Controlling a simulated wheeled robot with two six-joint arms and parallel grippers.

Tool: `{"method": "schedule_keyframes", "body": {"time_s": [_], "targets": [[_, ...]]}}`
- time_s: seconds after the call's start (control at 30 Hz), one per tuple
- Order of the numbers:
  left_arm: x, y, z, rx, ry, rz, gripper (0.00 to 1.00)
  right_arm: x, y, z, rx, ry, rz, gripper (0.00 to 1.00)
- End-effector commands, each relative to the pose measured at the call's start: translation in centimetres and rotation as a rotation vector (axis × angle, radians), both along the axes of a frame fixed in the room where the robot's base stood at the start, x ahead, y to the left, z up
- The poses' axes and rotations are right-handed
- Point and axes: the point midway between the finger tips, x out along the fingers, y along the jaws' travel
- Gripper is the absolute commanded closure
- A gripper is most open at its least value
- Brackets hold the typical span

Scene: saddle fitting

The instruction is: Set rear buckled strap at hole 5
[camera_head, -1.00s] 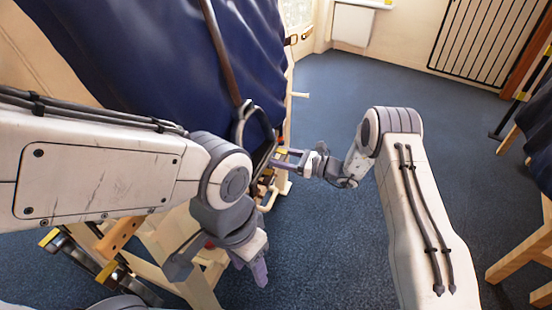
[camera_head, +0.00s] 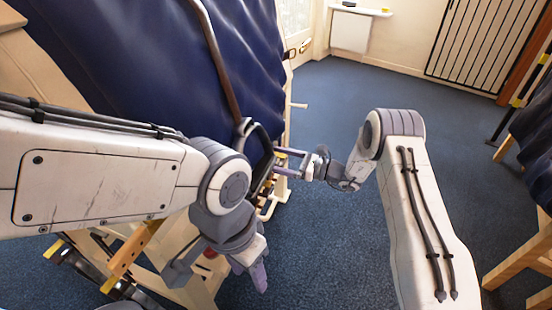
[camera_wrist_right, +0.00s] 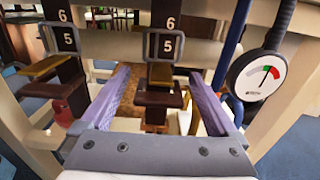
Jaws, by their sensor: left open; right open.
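In the right wrist view, a dark strap (camera_wrist_right: 165,20) runs down with a white 6 on it. A metal buckle frame (camera_wrist_right: 151,49) lies across it, with the 5 inside the frame. A second strap (camera_wrist_right: 60,15) to the left also shows a 5 in its buckle frame (camera_wrist_right: 43,41). I cannot tell which is the rear one. My right gripper (camera_wrist_right: 160,85) is open, its purple fingers on either side of the middle strap's lower part; contact is not visible. In the head view, my right gripper (camera_head: 284,162) is beside the stand. My left gripper (camera_head: 252,270) is open and empty, low in front of the stand.
A round gauge (camera_wrist_right: 262,75) with a red and green dial hangs right of the fingers. The blue cover (camera_head: 130,60) and a dark metal loop (camera_head: 257,140) on a brown strap are close to my right gripper. Blue floor (camera_head: 330,220) is clear between my arms.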

Motion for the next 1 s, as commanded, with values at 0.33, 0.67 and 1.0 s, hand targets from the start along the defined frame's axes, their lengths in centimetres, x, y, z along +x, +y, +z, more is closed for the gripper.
{"method": "schedule_keyframes", "body": {"time_s": [0.33, 0.67, 1.0], "targets": [[0.0, 0.0, 1.9, 0.0, 0.0, 0.0, 0.5, -2.1, -6.2, 0.3, 0.001, 0.002, -0.006, 0.05], [0.0, 0.0, 2.5, 0.0, 0.0, 0.0, 0.5, -3.4, -9.5, 0.1, 0.001, 0.001, -0.002, 0.05], [0.0, 0.0, 2.5, 0.0, 0.0, 0.0, 0.5, -3.4, -9.6, 0.0, 0.0, 0.001, -0.001, 0.05]]}}
